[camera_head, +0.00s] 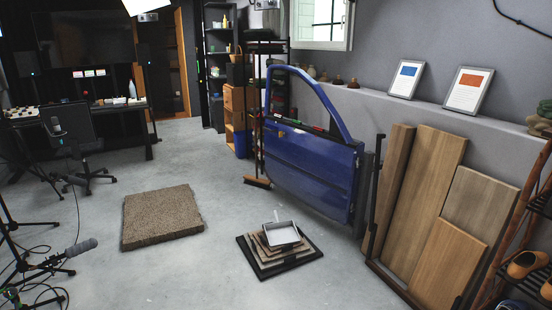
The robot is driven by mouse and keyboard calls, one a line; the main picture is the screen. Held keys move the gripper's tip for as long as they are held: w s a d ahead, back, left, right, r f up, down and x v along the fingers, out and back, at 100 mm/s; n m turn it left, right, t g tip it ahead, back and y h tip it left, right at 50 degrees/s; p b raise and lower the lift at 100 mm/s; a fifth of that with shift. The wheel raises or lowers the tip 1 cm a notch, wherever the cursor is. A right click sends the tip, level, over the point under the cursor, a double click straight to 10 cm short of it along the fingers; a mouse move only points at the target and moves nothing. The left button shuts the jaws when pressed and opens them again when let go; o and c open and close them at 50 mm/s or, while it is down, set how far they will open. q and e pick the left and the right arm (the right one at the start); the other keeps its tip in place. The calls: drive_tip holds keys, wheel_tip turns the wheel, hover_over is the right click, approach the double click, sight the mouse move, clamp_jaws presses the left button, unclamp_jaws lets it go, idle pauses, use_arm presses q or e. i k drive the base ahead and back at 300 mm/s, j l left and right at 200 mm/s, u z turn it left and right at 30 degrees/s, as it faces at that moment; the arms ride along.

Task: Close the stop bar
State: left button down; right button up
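A blue car door (305,170) stands upright on the floor near the right wall, with its empty window frame arching above it. A thin dark upright bar (375,195) stands at the door's right edge, at the left end of a low rack (392,284) holding wooden boards. It looks like the stop bar, but I cannot tell for sure, nor whether it is open or closed. Neither of my grippers is in view.
Wooden boards (425,180) lean against the right wall. A stack of square panels with a dustpan (282,234) lies before the door. A brown mat (160,216) lies left of it. Microphone stands (38,262) and cables are at lower left. The floor between is clear.

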sight(380, 137)
drive_tip(key=i+j, duration=0.15)
drive_tip(key=i, duration=0.35)
drive_tip(key=i+j+u, duration=0.1)
drive_tip(key=i, duration=0.35)
drive_tip(key=i+j, duration=0.2)
drive_tip(key=i, duration=0.3)
